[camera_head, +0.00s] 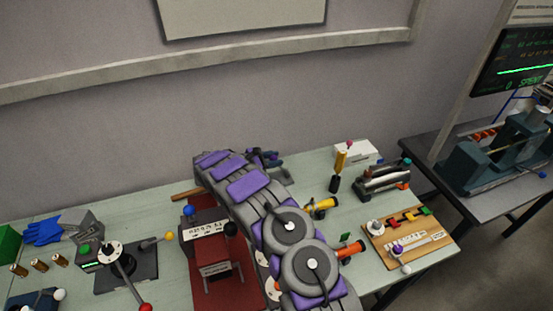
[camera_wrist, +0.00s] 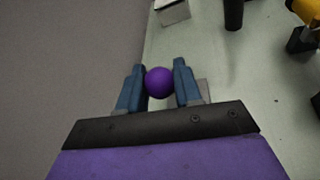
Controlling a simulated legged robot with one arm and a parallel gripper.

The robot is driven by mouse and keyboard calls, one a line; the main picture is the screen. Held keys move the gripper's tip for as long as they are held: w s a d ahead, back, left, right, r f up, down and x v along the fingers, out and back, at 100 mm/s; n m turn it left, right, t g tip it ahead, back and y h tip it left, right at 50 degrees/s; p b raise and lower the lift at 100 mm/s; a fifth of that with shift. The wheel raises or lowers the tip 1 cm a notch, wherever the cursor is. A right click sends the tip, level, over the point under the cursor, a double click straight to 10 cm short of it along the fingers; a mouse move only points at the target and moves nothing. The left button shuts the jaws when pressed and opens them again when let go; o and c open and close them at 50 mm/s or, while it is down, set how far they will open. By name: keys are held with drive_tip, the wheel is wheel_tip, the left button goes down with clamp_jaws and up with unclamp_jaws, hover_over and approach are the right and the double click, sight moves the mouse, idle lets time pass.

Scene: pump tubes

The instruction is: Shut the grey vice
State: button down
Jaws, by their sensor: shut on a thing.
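In the wrist view, my gripper (camera_wrist: 159,70) has its two blue fingers on either side of a purple ball (camera_wrist: 159,84), shut on it. A small grey piece (camera_wrist: 204,88) shows just right of the fingers, partly hidden; it may be part of the grey vice. In the head view, my gripper (camera_head: 272,163) is at the back edge of the green table, beyond my arm. My arm and gripper cover that spot, so I cannot make out the vice's body or its jaw gap.
A white box (camera_head: 352,152) and a yellow-and-black tool (camera_head: 338,170) stand right of my gripper. A grey device with a green knob (camera_head: 382,178) stands farther right. A red-based unit (camera_head: 208,240) lies left of my arm. The wall (camera_head: 200,130) rises behind the table.

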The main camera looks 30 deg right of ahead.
drive_tip(key=shift+a+f, duration=0.15)
drive_tip(key=shift+f, duration=0.05)
idle(0.3)
drive_tip(key=c, duration=1.2)
unclamp_jaws()
drive_tip(key=shift+o, duration=0.8)
drive_tip(key=shift+w+f, duration=0.1)
drive_tip(key=shift+w, duration=0.05)
drive_tip(key=shift+o, duration=1.2)
drive_tip(key=shift+a, duration=0.1)
drive_tip(key=shift+r, duration=0.2)
drive_tip(key=p+v, duration=0.1)
drive_tip(key=v, duration=1.6)
drive_tip(key=shift+a+f+p, duration=0.2)
drive_tip(key=shift+a+p, duration=0.1)
